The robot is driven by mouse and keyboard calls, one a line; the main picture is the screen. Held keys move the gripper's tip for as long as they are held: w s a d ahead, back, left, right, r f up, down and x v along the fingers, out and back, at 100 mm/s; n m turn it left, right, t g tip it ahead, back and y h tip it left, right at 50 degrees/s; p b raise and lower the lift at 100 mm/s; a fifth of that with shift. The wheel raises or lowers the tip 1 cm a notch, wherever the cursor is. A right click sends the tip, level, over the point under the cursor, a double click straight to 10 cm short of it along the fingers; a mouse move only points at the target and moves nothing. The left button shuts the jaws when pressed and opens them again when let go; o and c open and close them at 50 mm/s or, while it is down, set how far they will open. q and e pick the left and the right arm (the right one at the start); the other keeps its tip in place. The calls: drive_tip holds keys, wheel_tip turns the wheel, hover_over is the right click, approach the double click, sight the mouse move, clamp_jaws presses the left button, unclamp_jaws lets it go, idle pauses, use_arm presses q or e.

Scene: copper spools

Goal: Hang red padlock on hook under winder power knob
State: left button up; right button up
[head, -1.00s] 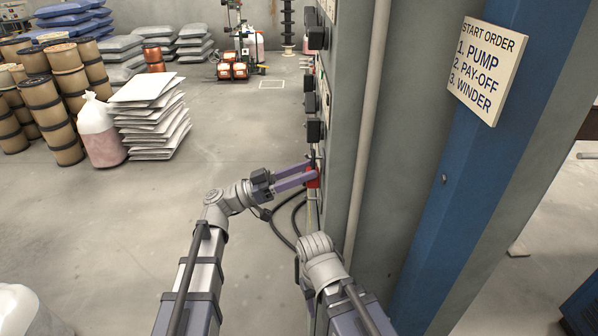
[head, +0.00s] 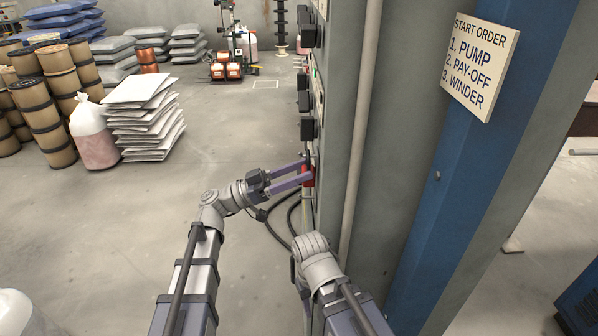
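The red padlock (head: 309,179) is at the side face of the grey cabinet, below the lowest black knob (head: 309,129). It is small and partly covered by my fingers, so its shackle and the hook cannot be made out. My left gripper (head: 308,169) reaches in from the left, its two fingers spread with a gap between them and their tips at the padlock. I cannot tell whether a finger still touches it. My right arm points to the cabinet at lower centre; its gripper does not show.
The grey cabinet (head: 338,130) has several black knobs down its side and a pale vertical pipe (head: 360,120). Dark cables (head: 275,225) hang below the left gripper. A start order sign (head: 481,66) is on the blue post (head: 450,200).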

use_arm(q)
drive_tip(key=shift+o, duration=1)
